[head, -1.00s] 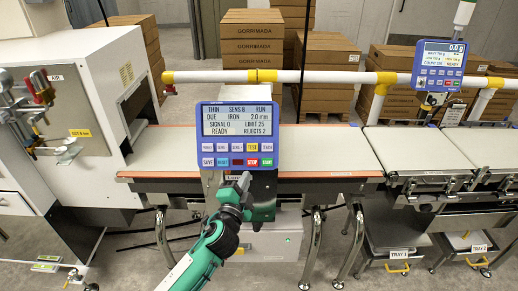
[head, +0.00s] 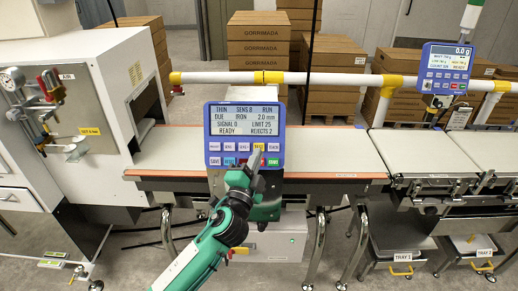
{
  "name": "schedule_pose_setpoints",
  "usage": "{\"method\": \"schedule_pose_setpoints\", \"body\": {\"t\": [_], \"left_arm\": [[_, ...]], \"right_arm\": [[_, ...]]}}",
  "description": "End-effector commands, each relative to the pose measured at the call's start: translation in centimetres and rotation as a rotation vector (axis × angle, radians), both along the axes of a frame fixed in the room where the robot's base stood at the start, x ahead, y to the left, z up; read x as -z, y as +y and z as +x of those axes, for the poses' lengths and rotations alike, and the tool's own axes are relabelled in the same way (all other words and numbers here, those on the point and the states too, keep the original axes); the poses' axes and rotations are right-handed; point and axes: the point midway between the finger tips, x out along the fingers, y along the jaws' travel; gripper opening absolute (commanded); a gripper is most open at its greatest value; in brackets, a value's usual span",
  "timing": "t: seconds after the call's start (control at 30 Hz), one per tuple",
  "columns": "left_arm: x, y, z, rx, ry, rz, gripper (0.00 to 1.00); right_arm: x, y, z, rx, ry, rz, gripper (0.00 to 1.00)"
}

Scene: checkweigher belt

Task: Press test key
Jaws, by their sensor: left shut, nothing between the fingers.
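The blue control panel (head: 245,120) of the metal detector stands upright in front of the belt. Its screen (head: 244,118) reads THIN, SENS 8, RUN, DUE IRON 2.0 mm, SIGNAL 0, LIMIT 25, READY, REJECTS 2. The yellow TEST key (head: 258,147) is in the upper key row, towards the right. My left gripper (head: 257,158) is shut and empty, its tips at the lower edge of the TEST key. I cannot tell whether they touch it. The gripper hides part of the lower key row. My right gripper is not in view.
Red STOP and green START keys (head: 272,161) lie just below and right of TEST. A white rail (head: 320,78) runs behind the panel. A second blue panel (head: 445,69) stands at right. The belt (head: 340,150) is bare.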

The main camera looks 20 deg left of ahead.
Motion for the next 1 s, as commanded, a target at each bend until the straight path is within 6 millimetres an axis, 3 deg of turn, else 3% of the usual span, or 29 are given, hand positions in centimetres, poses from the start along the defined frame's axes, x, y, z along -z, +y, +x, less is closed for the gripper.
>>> {"method": "schedule_pose_setpoints", "body": {"t": [0.5, 1.0], "left_arm": [[3.3, 1.7, 5.7, -0.001, 0.0, 0.0, 0.0], [3.4, 1.9, 6.5, 0.0, 0.0, 0.0, 0.0]], "right_arm": [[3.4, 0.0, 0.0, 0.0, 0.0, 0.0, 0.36], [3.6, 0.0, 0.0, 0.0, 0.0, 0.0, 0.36]]}}
